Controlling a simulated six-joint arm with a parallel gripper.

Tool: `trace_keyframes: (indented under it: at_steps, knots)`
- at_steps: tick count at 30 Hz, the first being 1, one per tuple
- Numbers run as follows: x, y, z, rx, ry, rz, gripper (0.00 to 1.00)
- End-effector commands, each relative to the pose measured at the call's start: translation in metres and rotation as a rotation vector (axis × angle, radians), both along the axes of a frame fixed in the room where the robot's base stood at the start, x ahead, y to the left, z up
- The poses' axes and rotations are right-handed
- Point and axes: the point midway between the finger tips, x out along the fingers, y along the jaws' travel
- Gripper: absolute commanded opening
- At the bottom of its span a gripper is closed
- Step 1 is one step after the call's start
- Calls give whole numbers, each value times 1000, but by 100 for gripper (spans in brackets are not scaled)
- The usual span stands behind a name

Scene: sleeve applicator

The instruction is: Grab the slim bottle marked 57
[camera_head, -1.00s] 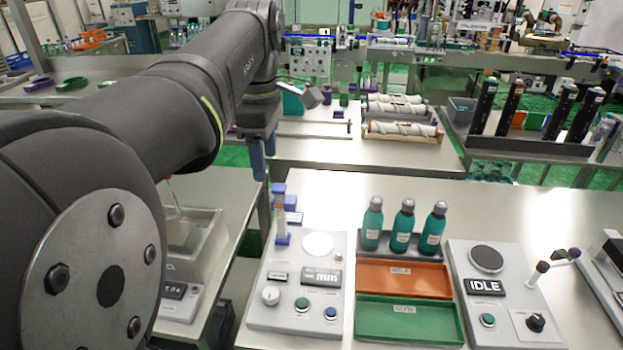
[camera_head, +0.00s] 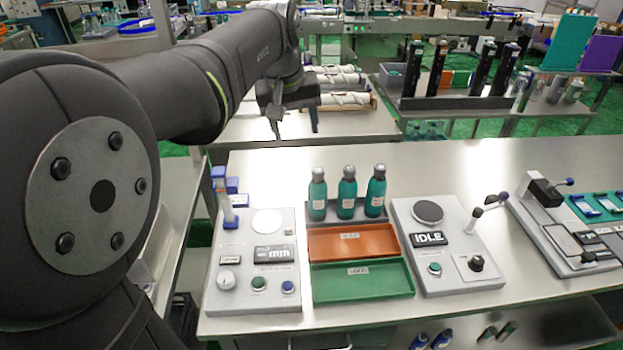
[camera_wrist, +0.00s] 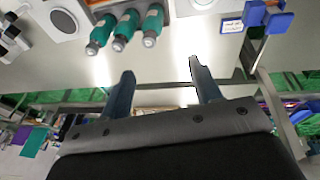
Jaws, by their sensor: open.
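Three slim teal bottles with grey caps stand upright in a row behind the orange tray in the head view: the left bottle (camera_head: 318,195), the middle bottle (camera_head: 347,193) and the right bottle (camera_head: 376,191). Their white labels are too small to read, so I cannot tell which is marked 57. The wrist view shows the same three bottles (camera_wrist: 125,30) upside down, beyond my fingertips. My gripper (camera_head: 294,122) is open and empty, above and behind the bottles, apart from them. Its two blue-grey fingers (camera_wrist: 160,78) are spread wide in the wrist view.
An orange tray (camera_head: 352,242) and a green tray (camera_head: 362,283) lie in front of the bottles. A grey panel with a blue-clamped post (camera_head: 228,203) stands left, and an IDLE panel (camera_head: 443,278) right. The table behind the bottles is clear.

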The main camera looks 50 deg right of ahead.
Motion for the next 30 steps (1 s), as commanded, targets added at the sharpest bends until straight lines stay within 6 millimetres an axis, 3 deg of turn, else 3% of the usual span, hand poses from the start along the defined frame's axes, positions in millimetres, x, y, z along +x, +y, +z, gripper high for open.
trace_keyframes:
  at_steps: [3, 6, 12, 17, 30]
  knots:
    - [-23, -34, -7, -33, -71, -273, 58]
    - [-39, -55, -11, -58, -129, -461, 58]
    - [-58, -78, -15, -85, -201, -671, 58]
    - [-60, -85, -28, -86, -211, -703, 58]
    - [-55, -119, -112, -86, -210, -700, 58]
